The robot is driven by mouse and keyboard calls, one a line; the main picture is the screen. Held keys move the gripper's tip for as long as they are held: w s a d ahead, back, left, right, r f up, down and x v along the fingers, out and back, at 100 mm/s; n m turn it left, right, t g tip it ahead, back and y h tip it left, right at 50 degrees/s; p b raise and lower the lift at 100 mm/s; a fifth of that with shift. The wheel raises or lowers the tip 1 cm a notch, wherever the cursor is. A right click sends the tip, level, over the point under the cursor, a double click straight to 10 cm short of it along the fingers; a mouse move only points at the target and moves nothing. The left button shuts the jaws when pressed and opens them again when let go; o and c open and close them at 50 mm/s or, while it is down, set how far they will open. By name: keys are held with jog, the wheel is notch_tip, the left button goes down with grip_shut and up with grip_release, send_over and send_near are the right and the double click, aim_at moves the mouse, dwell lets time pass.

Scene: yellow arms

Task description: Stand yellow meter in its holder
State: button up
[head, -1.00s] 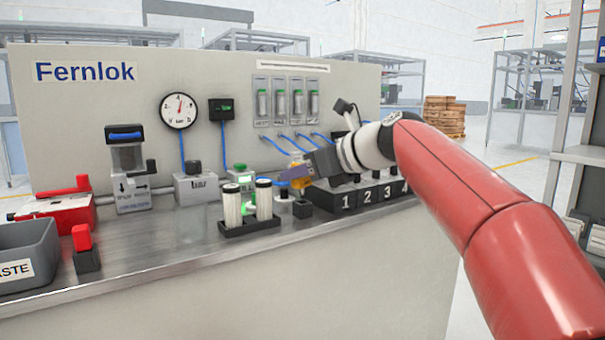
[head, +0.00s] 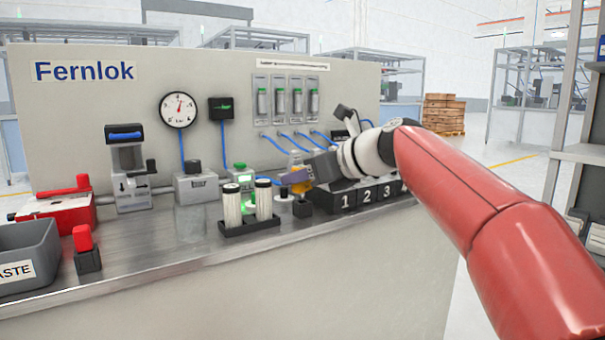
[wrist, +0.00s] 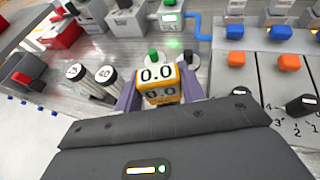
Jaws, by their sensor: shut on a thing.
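The yellow meter (wrist: 158,84) is between the two purple fingers of my gripper (wrist: 158,98) in the wrist view, its display reading 0.0. My gripper is shut on it. In the head view my gripper (head: 294,178) is just above the bench, left of the numbered black block, and the meter is mostly hidden by the fingers. A small black box (head: 302,207) stands on the bench just below the gripper; I cannot tell for sure whether it is the meter's holder.
A black rack with two white tubes (head: 247,222) stands left of the gripper. The numbered black block (head: 356,196) is close on the right. A green-topped device (head: 241,176) and blue hoses are behind.

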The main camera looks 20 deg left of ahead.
jog(key=shift+f+b, duration=0.5)
jog(key=shift+f, duration=0.55)
dwell(0.4)
jog(key=o, duration=1.2)
jog(key=shift+c, duration=0.2)
notch_tip(320, 180, up, 7)
jog(key=p, duration=0.8)
jog(key=shift+r, duration=1)
